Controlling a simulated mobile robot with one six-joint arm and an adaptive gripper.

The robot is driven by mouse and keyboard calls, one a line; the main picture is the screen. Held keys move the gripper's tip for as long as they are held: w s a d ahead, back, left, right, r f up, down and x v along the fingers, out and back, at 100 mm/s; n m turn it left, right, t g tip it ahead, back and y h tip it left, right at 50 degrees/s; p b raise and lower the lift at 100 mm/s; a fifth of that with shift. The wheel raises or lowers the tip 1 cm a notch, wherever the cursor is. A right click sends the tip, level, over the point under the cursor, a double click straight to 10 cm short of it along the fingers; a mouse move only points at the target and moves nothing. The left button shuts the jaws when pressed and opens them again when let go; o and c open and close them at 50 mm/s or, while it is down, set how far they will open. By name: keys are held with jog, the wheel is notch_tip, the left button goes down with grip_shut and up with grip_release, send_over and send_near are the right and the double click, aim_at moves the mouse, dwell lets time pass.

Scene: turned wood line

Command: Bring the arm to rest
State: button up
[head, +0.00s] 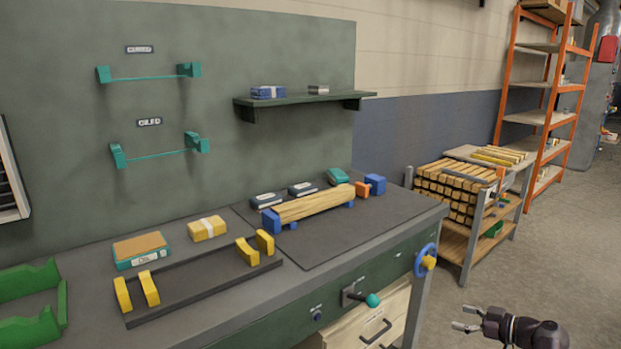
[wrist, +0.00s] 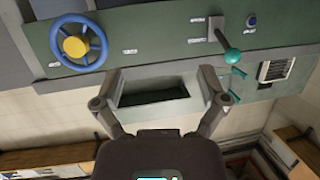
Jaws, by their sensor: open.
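My gripper (head: 467,318) is at the lower right of the head view, in free space in front of the bench and over the floor. Its fingers are apart with nothing between them. In the wrist view my gripper (wrist: 158,98) also shows open and empty. Beyond its fingers is the bench front, with a dark opening in a pale drawer front. The rest of my arm is mostly out of view.
The bench (head: 340,268) bears a turned wood piece (head: 313,203) between blue supports and a black rack (head: 195,287) with yellow holders. A blue handwheel (head: 425,260) and a green-knobbed lever (head: 372,299) stick out from its front. A timber cart (head: 455,190) stands behind; the right floor is clear.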

jog(key=s+a+r+m+g+h+p, duration=0.2)
jog(key=a+r+m+g+h+p, duration=0.2)
jog(key=a+r+p, duration=0.3)
jog(key=s+a+r+m+g+h+p, duration=0.3)
jog(key=a+r+g+h+p, duration=0.3)
jog(key=a+p, duration=0.6)
notch_tip(320, 180, up, 2)
jog(key=m+p, duration=0.1)
jog(key=p, duration=0.7)
jog(key=shift+s+a+m+h, duration=0.15)
jog(key=shift+a+m+h, duration=0.25)
